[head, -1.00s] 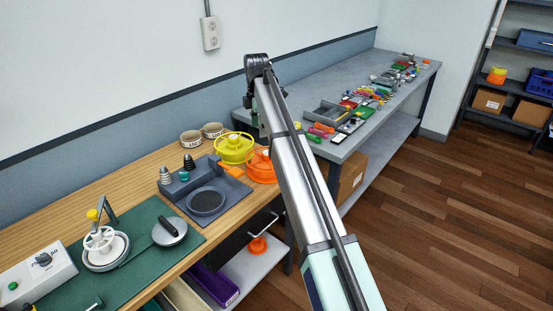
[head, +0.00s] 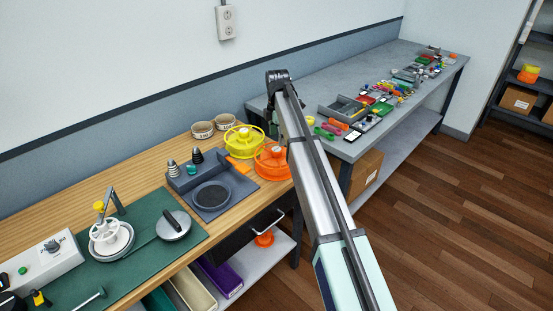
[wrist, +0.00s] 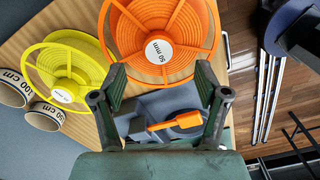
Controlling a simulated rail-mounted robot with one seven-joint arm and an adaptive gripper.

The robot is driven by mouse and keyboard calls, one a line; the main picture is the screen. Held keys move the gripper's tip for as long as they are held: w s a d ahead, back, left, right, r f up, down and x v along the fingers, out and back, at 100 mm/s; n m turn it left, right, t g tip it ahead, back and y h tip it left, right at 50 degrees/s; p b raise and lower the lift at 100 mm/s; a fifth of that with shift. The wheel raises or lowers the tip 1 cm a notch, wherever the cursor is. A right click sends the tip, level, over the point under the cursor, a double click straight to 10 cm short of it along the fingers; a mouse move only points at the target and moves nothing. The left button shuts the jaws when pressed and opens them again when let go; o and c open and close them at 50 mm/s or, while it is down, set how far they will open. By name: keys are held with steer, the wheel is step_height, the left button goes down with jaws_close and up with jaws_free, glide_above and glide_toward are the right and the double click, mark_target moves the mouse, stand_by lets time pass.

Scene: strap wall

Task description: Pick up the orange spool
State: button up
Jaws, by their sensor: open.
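The orange spool (head: 266,172) sits on the wooden bench near its right end, partly behind my arm in the head view. It fills the top centre of the wrist view (wrist: 178,22), with a white "50 mm" label on its hub. The yellow spool (head: 240,148) stands just beside it, and it is at the upper left of the wrist view (wrist: 62,72). My gripper (wrist: 162,75) is open and empty, its two fingertips reaching toward the spool's lower edge in the picture. I cannot tell the height gap. The head view does not show the jaws clearly.
A dark grey holder (head: 226,201) with an orange piece (wrist: 176,121) lies beside the spools. Two labelled rings (head: 203,130) stand near the wall. Another orange item (head: 264,239) is on the shelf below. A grey table (head: 300,85) with many small items stands beyond.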

mark_target(277, 149)
steer(key=shift+a+f+p, duration=0.1)
steer(key=shift+f+p, duration=1.1)
steer(key=shift+f, duration=2.15)
jaws_close()
